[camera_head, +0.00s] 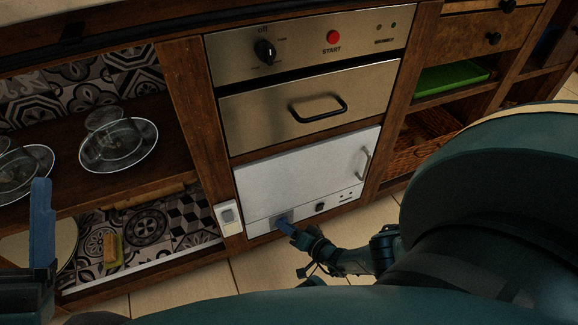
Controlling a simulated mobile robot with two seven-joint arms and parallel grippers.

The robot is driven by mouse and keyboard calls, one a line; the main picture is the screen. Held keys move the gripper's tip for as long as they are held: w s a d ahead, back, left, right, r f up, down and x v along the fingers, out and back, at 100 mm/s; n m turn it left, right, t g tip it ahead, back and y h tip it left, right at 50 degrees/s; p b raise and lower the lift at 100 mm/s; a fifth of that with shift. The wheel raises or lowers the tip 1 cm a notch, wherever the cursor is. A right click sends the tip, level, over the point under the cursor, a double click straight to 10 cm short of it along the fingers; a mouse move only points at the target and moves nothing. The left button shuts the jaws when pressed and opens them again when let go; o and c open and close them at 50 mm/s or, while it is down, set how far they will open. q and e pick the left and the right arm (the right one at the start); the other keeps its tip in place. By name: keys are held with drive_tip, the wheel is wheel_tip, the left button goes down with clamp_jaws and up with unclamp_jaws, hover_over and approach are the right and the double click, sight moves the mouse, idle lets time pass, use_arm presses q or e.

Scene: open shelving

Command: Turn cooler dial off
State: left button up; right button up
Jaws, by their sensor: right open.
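The white cooler (290,180) is built into the wooden unit below the metal appliance. Its door is shut, with a handle on the right side. A small dark dial (320,207) sits on the cooler's lower panel, right of the middle. My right gripper (283,223) is open, its blue fingers in front of the left part of that panel, left of the dial. I cannot tell whether it touches the panel. My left gripper (41,220) shows at the left edge with a blue finger pointing up, away from the cooler; its opening cannot be judged.
Above the cooler is a metal appliance (235,70) with a black knob (265,51), a red START button (333,37) and a handled drawer. A white switch (228,216) is left of the cooler. Glass dishes (118,145) stand on the left shelf. A green tray (450,78) is at right.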

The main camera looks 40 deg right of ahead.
drive_tip(key=shift+c, duration=0.3)
drive_tip(key=c, duration=0.9)
use_arm(q)
drive_tip(key=shift+r, duration=0.1)
use_arm(e)
drive_tip(key=shift+r, duration=0.1)
use_arm(q)
drive_tip(key=shift+w+p, duration=0.1)
drive_tip(key=shift+p, duration=0.25)
use_arm(e)
drive_tip(key=shift+n, duration=0.3)
use_arm(q)
drive_tip(key=shift+w+d+f+n+g+y+p, duration=0.15)
drive_tip(key=shift+f+n+y+p, duration=0.75)
drive_tip(key=shift+f+n+y, duration=0.5)
drive_tip(key=shift+w+d+f+n+g+y+p, duration=0.1)
drive_tip(key=shift+f+n+g+y+p, duration=0.05)
drive_tip(key=shift+f+n+y+p, duration=1.15)
use_arm(e)
drive_tip(key=shift+a+r+n+g+h+b, duration=0.1)
drive_tip(key=shift+n+g+h+b, duration=0.1)
drive_tip(key=shift+n+g+h, duration=0.45)
drive_tip(key=shift+a+r+n+g+h+b, duration=0.1)
drive_tip(key=shift+n+g+h+b, duration=0.15)
drive_tip(key=shift+n+h, duration=0.8)
use_arm(q)
drive_tip(key=shift+n+y, duration=0.4)
use_arm(e)
drive_tip(key=shift+d+n, duration=0.1)
drive_tip(key=shift+n, duration=0.3)
